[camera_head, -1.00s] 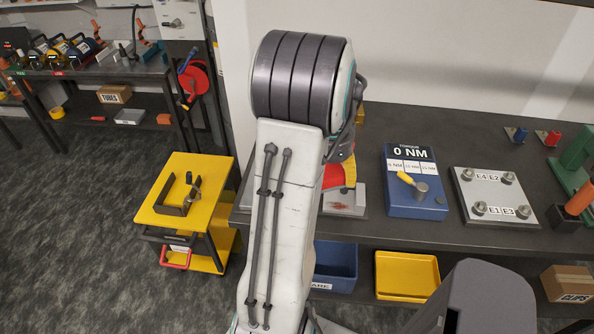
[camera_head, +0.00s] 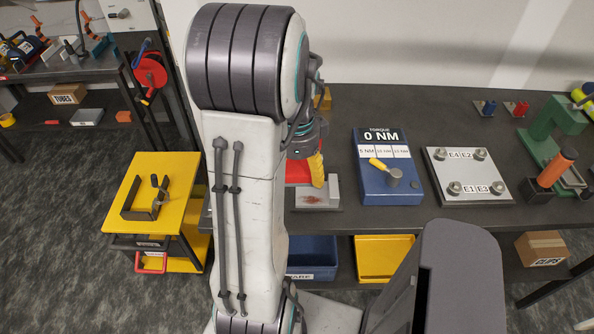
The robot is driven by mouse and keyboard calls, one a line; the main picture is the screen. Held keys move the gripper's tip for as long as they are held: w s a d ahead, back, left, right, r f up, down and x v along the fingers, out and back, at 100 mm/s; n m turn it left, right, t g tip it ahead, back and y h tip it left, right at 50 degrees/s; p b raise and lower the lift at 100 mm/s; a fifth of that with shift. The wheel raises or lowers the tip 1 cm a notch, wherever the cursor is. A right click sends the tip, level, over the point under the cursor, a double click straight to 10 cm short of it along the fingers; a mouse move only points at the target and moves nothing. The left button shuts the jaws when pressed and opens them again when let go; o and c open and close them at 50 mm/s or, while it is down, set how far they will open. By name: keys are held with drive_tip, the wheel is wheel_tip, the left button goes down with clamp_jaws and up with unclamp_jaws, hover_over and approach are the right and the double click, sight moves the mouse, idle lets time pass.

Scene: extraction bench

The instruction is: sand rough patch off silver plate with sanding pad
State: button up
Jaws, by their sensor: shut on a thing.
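The silver plate (camera_head: 332,188) lies at the bench's front edge, just right of my arm, which hides its left part. A reddish-brown rough patch (camera_head: 312,199) shows on its near part. My gripper (camera_head: 304,150) is mostly hidden behind my arm. It is shut on a red and yellow thing, apparently the sanding pad (camera_head: 316,170), over the plate's back left part. I cannot tell whether the pad touches the plate.
Right of the plate stand a blue torque box (camera_head: 410,190), a bolted grey plate (camera_head: 438,167) and a green stand (camera_head: 541,130). A yellow cart (camera_head: 180,175) with a dark bracket (camera_head: 135,207) is at left. Blue (camera_head: 325,248) and yellow (camera_head: 405,238) bins sit below the bench.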

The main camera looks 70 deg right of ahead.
idle(0.4)
drive_tip(key=shift+f+b, duration=3.25)
drive_tip(key=shift+f, duration=0.25)
drive_tip(key=shift+r, duration=0.1)
